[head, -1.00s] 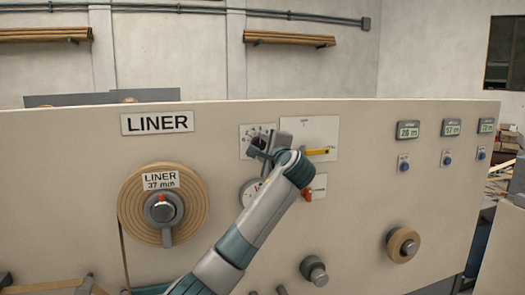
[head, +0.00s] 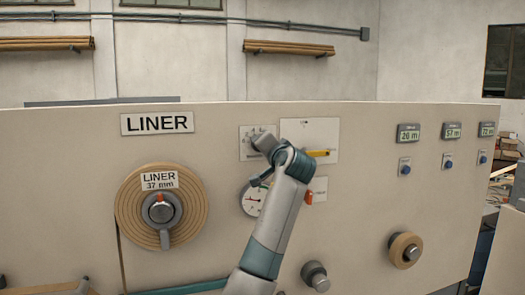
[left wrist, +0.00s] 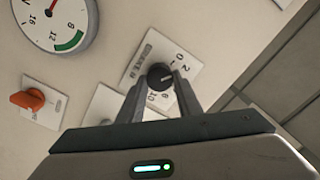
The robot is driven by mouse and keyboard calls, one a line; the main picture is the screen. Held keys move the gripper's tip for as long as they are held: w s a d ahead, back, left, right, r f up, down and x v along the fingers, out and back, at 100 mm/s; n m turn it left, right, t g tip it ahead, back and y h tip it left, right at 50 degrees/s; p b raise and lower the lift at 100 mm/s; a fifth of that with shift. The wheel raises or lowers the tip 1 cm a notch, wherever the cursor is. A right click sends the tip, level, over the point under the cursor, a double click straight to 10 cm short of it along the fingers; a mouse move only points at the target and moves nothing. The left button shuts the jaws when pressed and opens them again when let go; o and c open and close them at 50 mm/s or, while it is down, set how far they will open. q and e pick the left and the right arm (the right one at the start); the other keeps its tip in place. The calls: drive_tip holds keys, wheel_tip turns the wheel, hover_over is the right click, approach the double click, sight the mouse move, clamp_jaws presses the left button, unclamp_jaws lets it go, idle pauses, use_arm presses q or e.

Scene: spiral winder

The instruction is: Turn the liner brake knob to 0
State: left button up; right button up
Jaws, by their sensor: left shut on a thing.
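The liner brake knob (left wrist: 159,75) is a small black round knob on a white dial plate (left wrist: 150,50) with printed numbers, in the left wrist view. A "0" and a "2" show near it on one side and a "10" on the other. A pale mark on the knob points roughly to the picture's right; I cannot tell its exact number. My left gripper (left wrist: 162,90) has its two fingers on either side of the knob, shut on it. In the head view the left gripper (head: 264,146) covers the knob, and part of the dial plate (head: 247,134) shows. My right gripper is out of view.
Below the dial is a round gauge (head: 253,200), with an orange knob (head: 308,197) to its right. A yellow lever (head: 318,153) sits close to my left wrist. The liner roll (head: 132,208) is at left; small displays (head: 409,132) are at right.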

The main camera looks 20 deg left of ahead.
use_arm(q)
drive_tip(key=n, duration=0.3)
drive_tip(key=shift+f+n+b, duration=0.3)
drive_tip(key=shift+b, duration=0.05)
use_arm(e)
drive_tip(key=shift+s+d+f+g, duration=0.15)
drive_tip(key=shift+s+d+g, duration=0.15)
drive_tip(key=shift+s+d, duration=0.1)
use_arm(q)
drive_tip(key=o, duration=1)
drive_tip(key=shift+r, duration=0.1)
drive_tip(key=shift+o, duration=0.2)
drive_tip(key=shift+r, duration=0.1)
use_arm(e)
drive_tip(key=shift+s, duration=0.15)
use_arm(q)
drive_tip(key=shift+s, duration=0.1)
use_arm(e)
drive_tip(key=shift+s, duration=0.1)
